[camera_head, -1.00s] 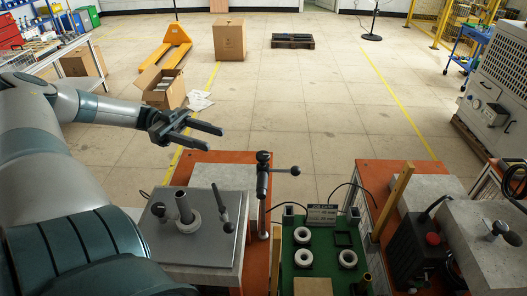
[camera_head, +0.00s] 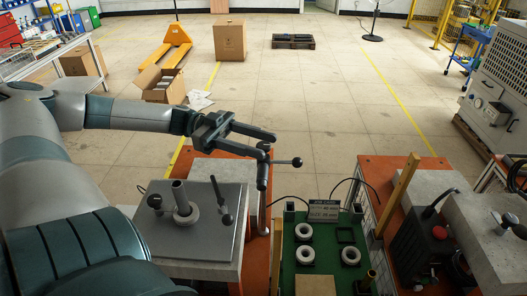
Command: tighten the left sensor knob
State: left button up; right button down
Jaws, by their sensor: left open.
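My left gripper (camera_head: 270,146) is open. Its two dark fingers point right, and their tips show at the top of a dark upright post (camera_head: 263,180) with a side handle ending in a black ball knob (camera_head: 297,162). The fingers partly cover the post top; I cannot tell whether they touch it. A black lever handle (camera_head: 218,190) and a small black knob (camera_head: 154,201) are on the grey metal plate (camera_head: 200,245), around a grey tube (camera_head: 181,197). I cannot tell for sure which knob is the left sensor one. My right gripper is not in view.
A green board (camera_head: 318,266) with several white rings lies right of the post. A black control box with a red button (camera_head: 439,232) stands on the right bench. An open cardboard box (camera_head: 160,86) is on the floor behind. The middle floor is clear.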

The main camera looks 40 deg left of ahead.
pick_arm(q)
jog(key=shift+b+x, duration=0.4)
jog(key=shift+x, duration=0.4)
jog(key=c, duration=1)
